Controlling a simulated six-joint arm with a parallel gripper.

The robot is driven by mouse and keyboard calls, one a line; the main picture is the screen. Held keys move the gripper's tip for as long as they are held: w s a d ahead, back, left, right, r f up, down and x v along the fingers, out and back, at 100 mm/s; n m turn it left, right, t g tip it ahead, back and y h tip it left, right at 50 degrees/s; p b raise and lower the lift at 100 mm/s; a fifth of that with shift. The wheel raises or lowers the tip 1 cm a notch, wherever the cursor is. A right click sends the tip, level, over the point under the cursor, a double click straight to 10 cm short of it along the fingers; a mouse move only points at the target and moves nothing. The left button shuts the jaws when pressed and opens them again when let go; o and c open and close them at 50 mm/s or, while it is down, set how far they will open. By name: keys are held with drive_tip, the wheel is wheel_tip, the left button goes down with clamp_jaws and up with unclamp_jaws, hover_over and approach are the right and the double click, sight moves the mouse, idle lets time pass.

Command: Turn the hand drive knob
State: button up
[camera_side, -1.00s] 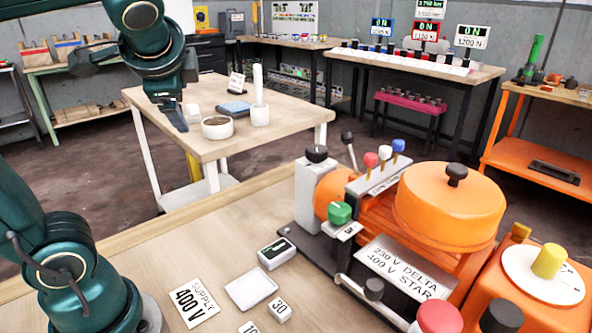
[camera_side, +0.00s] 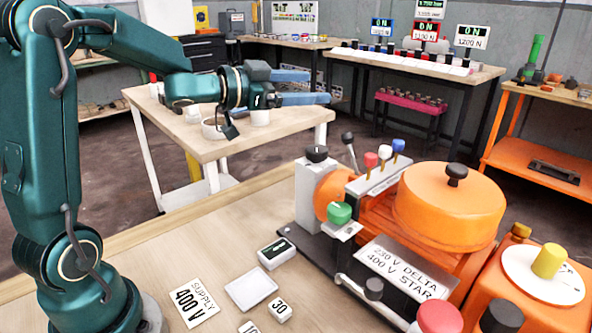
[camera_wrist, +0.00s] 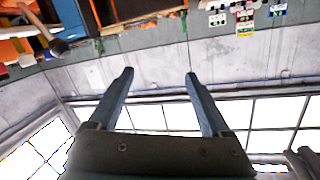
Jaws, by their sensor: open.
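In the side view my gripper (camera_side: 318,87) is up in the air, behind and above the machine's left end as seen here. It points right with its two blue-grey fingers apart and nothing between them. The wrist view also shows the open, empty fingers (camera_wrist: 159,76) against wall and windows. I read no hand drive label. Knobs include a black one (camera_side: 317,153) on a pale block, a green one (camera_side: 340,212), a black one (camera_side: 457,174) on the orange drum (camera_side: 450,210), and a yellow one (camera_side: 549,260) on a white disc. My gripper touches none.
The front bench holds a white tray (camera_side: 251,288), a supply card (camera_side: 195,303) reading 400 V, and small tiles. Levers with red, white and blue tops (camera_side: 398,146) rise from the machine. A second table (camera_side: 290,128) with cups stands behind; open air surrounds my gripper.

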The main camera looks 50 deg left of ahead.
sight(308, 149)
drive_tip(key=d+f+h, duration=0.1)
drive_tip(key=f, duration=0.2)
drive_tip(key=s+d+f+h, duration=0.1)
drive_tip(key=f+h, duration=0.1)
drive_tip(key=f, duration=0.2)
drive_tip(key=s+d+f+h, duration=0.1)
drive_tip(key=f+h, duration=0.1)
drive_tip(key=f, duration=0.1)
drive_tip(key=shift+s+f, duration=0.2)
drive_tip(key=shift+f, duration=0.4)
drive_tip(key=shift+w+d+f, duration=0.1)
drive_tip(key=shift+w+f, duration=0.05)
drive_tip(key=shift+x, duration=2.4)
clamp_jaws()
drive_tip(key=shift+h, duration=0.3)
